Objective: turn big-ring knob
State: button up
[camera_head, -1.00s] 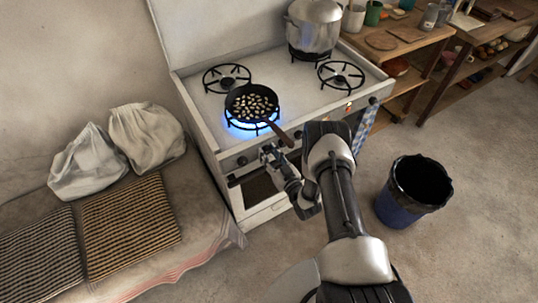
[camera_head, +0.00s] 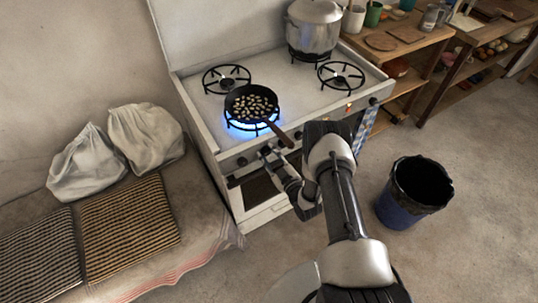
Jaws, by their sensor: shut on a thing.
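My gripper (camera_head: 267,153) is at the front panel of the white stove (camera_head: 213,108), below the handle of the pan. It is shut on a knob there, which the fingers mostly hide; I take it to be the big-ring knob. The dark frying pan (camera_head: 251,105) with several pale pieces in it sits on the front left burner. A blue flame (camera_head: 234,125) burns under the pan. Another dark knob (camera_head: 242,161) shows on the panel just left of my gripper.
A lidded metal pot (camera_head: 314,30) stands at the back right of the stove. The pan's handle (camera_head: 281,135) sticks out over the front edge, close above my gripper. A blue bin (camera_head: 400,212) stands on the floor at right. A bench with bags (camera_head: 145,137) is at left.

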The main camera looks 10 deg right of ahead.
jog(key=o, duration=1)
jog(key=shift+o, duration=0.2)
jog(key=v, duration=1.2)
